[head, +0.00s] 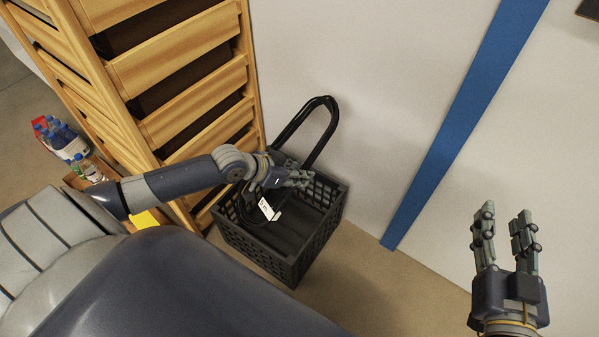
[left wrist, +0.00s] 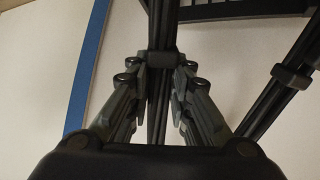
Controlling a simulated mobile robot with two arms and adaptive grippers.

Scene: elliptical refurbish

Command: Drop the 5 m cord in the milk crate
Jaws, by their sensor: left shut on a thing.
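The black milk crate (head: 293,262) stands on the floor against the wall, beside the wooden rack. My left gripper (head: 297,180) is over the crate and shut on the black cord (head: 326,108). One loop of the cord rises behind the gripper, against the wall; the rest hangs at the crate's opening, with a white tag (head: 268,209) whose print is too small to read. In the left wrist view the fingers close around a bundled strand (left wrist: 161,30), and the crate's slotted rim (left wrist: 235,12) shows at the top. My right gripper (head: 506,236) is empty, its fingers apart, far to the right.
The wooden rack (head: 180,65) with several bins stands directly left of the crate. Bottles (head: 60,138) stand at the far left. The pale wall with a blue stripe (head: 455,120) is behind. Bare floor (head: 350,290) lies right of the crate.

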